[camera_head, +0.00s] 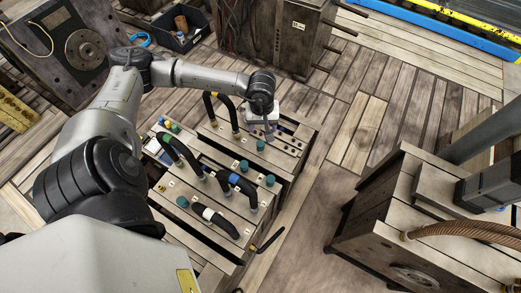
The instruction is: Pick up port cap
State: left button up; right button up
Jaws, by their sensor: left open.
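Several small teal port caps stand on the wooden-looking mould blocks (292,143) in the middle of the view. One teal cap (260,145) is close below my left gripper (269,136). Other teal caps (270,180) (243,166) (183,202) sit nearer to me, among the hoses. My left gripper hangs over the back part of the mould, fingers pointing down. It is open, and I see nothing held in it. Its fingertips are small and dark, so I cannot tell whether they touch anything. My right gripper is not in view.
Black looped hoses (181,152) with coloured bands rise from the mould around the caps. A dark bin (181,27) and a large block (280,35) stand behind. Plank floor (350,130) is clear right of the mould.

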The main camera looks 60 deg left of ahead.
aim_at(261, 143)
pick_arm(q)
jog(key=shift+y, duration=0.3)
jog(key=f, duration=0.3)
jog(key=f+b, duration=0.1)
jog(key=f, duration=0.2)
jog(key=a+f+b, duration=0.1)
jog(key=f, duration=0.1)
jog(key=shift+f, duration=0.4)
jog(key=shift+s+a+f+b, duration=0.1)
jog(key=shift+f+b, duration=1.25)
jog(key=shift+f, duration=1.25)
jog(key=shift+r, duration=0.1)
jog(key=shift+c, duration=1.4)
jog(key=c, duration=0.9)
